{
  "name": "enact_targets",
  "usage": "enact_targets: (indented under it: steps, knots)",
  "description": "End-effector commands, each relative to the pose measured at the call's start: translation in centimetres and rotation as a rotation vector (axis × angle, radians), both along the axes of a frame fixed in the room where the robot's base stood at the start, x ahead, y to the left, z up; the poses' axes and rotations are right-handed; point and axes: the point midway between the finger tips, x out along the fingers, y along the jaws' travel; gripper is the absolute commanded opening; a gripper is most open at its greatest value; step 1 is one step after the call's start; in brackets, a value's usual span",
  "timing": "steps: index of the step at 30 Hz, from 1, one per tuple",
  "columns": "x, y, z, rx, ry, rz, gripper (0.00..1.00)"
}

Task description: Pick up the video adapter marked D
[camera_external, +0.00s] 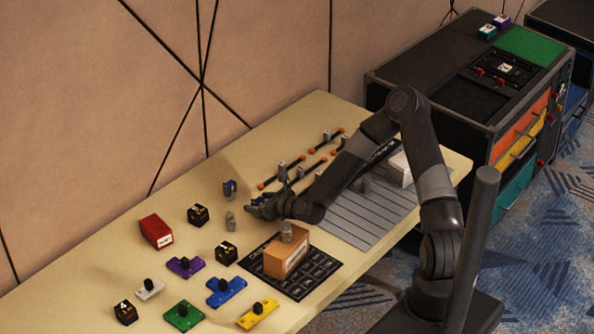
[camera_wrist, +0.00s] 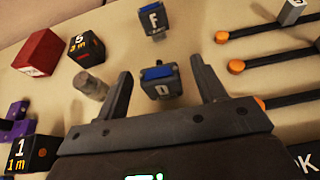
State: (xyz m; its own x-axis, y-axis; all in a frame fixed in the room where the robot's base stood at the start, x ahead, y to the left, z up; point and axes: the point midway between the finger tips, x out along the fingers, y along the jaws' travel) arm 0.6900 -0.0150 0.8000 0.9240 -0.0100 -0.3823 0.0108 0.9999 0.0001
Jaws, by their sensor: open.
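The adapter whose letter looks like D (camera_wrist: 161,88) is a small dark grey block with a blue top. It stands between the two fingers of my gripper (camera_wrist: 161,68) in the wrist view, with a gap on both sides. My gripper is open and holds nothing. In the external view my gripper (camera_external: 254,208) is low over the table, and its dark fingers largely hide that adapter. A similar grey and blue adapter marked F (camera_wrist: 153,20) stands just beyond it; it also shows in the external view (camera_external: 230,188).
A grey cylinder (camera_wrist: 88,84) stands just outside my left finger. A black cube marked 5 (camera_wrist: 86,46) and a red box (camera_wrist: 37,53) lie beyond it. Black rods with orange ends (camera_wrist: 250,65) lie to the right. Clear tabletop surrounds the F adapter.

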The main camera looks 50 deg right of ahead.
Motion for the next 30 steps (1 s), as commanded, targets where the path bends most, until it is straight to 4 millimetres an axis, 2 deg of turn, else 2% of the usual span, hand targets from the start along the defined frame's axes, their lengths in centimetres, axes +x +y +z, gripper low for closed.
enact_targets:
  steps: [3,6,14,30]
  knots:
    - [1.7,0.0,-0.7,0.000,0.000,-0.001,0.64]
    - [2.4,0.0,-1.0,0.000,0.001,0.001,0.64]
    - [2.7,0.0,-1.1,0.000,0.000,0.000,0.64]
    - [2.7,0.0,-1.1,0.000,0.000,0.000,0.20]
